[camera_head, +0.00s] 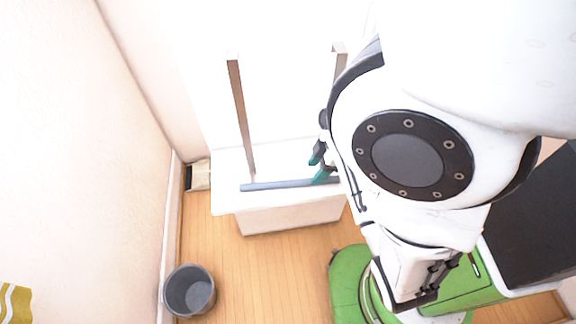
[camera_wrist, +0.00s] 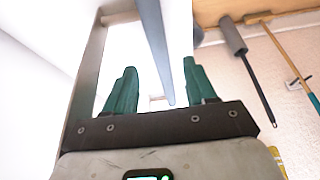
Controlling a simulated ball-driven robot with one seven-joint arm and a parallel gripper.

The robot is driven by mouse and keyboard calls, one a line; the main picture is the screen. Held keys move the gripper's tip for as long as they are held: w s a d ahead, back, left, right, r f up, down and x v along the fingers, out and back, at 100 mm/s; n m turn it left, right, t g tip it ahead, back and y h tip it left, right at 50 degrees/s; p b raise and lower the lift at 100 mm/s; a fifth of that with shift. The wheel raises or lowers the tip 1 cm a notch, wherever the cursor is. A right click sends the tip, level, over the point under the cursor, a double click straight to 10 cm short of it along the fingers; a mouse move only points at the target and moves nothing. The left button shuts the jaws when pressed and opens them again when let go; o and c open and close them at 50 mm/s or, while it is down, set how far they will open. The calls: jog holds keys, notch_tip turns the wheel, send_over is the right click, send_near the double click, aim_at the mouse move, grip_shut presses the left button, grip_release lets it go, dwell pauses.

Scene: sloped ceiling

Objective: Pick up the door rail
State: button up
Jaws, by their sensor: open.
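The door rail (camera_head: 277,185) is a long thin blue-grey bar. In the head view it lies nearly level across the front of a white surface (camera_head: 228,198), its right part running behind my arm. In the wrist view the rail (camera_wrist: 153,40) runs lengthwise between the two teal fingers. My gripper (camera_head: 320,166) is open at the right part of the rail, with the fingers apart in the wrist view (camera_wrist: 160,68). Whether either finger touches the rail I cannot tell.
Two upright posts, a left one (camera_head: 240,115) and a right one (camera_head: 339,60), rise behind the rail. A grey bucket (camera_head: 189,291) stands on the wooden floor. A wall is close on the left. Long-handled tools, one grey-headed (camera_wrist: 232,38), show in the wrist view.

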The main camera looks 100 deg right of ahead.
aim_at(292, 181)
jog(key=w, duration=0.4)
jog(key=shift+w+p, duration=0.2)
jog(key=shift+p, duration=0.1)
jog(key=x, duration=0.5)
jog(key=shift+w+a, duration=0.1)
jog(key=shift+w, duration=0.05)
grip_shut()
